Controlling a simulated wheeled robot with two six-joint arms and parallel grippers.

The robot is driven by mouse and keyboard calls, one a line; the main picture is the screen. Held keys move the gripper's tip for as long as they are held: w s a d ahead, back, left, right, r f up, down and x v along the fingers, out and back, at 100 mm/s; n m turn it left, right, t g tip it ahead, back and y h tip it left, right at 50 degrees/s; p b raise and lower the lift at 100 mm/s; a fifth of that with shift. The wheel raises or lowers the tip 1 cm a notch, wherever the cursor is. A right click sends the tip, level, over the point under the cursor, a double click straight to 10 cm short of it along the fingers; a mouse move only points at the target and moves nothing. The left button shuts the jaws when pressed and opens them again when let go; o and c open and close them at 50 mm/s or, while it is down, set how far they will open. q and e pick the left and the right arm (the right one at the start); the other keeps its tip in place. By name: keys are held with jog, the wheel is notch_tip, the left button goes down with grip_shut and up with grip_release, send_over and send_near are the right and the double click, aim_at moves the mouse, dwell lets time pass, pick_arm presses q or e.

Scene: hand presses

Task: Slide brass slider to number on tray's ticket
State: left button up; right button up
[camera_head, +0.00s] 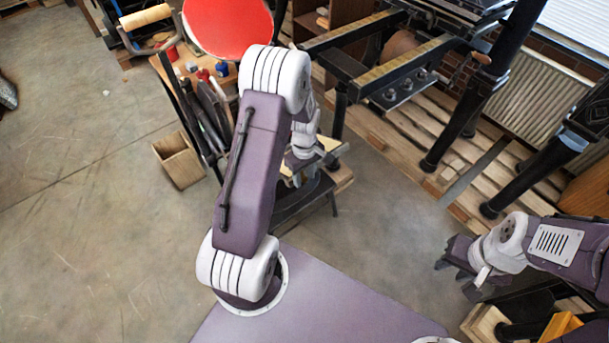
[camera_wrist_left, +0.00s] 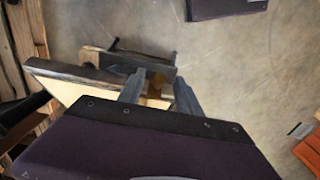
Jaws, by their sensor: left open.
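My left gripper (camera_head: 312,165) is low over a small dark stand with a pale top, partly hidden behind my left arm. In the left wrist view its two grey fingers (camera_wrist_left: 158,78) are apart. A small brass-coloured piece (camera_wrist_left: 155,90), possibly the slider, shows between them; I cannot tell whether they touch it. A dark bar (camera_wrist_left: 125,62) with a slot and pegs lies just beyond the fingertips. A pale board with a dark edge (camera_wrist_left: 75,75) is on the left. No ticket or number is readable. My right gripper (camera_head: 456,266) hangs at the right; its jaw gap is unclear.
A large press (camera_head: 400,70) on wooden pallets stands behind to the right. A red disc (camera_head: 228,25), a tool bench and an open wooden box (camera_head: 178,160) are at the upper left. Bare concrete floor (camera_head: 90,220) is free on the left.

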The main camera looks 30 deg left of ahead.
pick_arm(q)
notch_tip(320, 180, up, 9)
dwell(0.3)
jog(key=shift+d, duration=0.15)
